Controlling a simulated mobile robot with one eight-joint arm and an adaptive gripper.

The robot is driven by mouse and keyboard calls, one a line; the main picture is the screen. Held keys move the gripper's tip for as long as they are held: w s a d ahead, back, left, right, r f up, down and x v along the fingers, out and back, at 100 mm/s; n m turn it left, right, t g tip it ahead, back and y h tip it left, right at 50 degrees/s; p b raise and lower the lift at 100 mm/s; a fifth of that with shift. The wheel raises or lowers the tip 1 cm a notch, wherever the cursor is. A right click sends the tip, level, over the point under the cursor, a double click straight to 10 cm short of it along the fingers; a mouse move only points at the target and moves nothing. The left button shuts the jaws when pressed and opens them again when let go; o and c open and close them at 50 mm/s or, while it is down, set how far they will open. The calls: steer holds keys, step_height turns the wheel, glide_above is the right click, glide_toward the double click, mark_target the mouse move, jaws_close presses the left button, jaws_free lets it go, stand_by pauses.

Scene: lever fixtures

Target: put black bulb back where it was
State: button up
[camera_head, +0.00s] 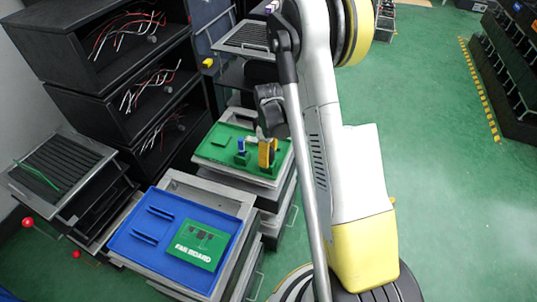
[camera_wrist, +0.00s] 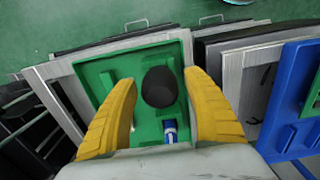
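The black bulb (camera_wrist: 160,87) shows from above in the wrist view, over the green tray (camera_wrist: 95,73). My gripper (camera_wrist: 160,83) is open, with one yellow finger on each side of the bulb. Narrow green gaps show between the bulb and both fingers, so it is not clasped. I cannot tell how the bulb is seated below. In the head view my gripper (camera_head: 266,153) is low over the right part of the green tray (camera_head: 215,151), and the bulb is hidden there.
A small blue-and-white item (camera_wrist: 169,131) stands close to the bulb; it also shows in the head view (camera_head: 240,147). A blue tray (camera_head: 130,241) with a green FAN BOARD plate (camera_head: 199,244) is in front. Black shelves (camera_head: 115,70) with wires stand at left.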

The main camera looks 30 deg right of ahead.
step_height(320, 180, up, 12)
steer(key=p, duration=0.5)
steer(key=s+a+r+m+t, duration=0.25)
steer(key=s+a+r, duration=0.35)
steer(key=r, duration=0.3)
steer(key=s+a+r+m+t, duration=0.25)
steer(key=s+a+r, duration=0.3)
steer(key=r, duration=0.45)
steer(key=s+a+r+m+t, duration=0.1)
steer(key=s+a+m+t, duration=0.1)
steer(key=s+a, duration=0.2)
steer(key=shift+s+m, duration=0.3)
steer(key=shift+s, duration=0.95)
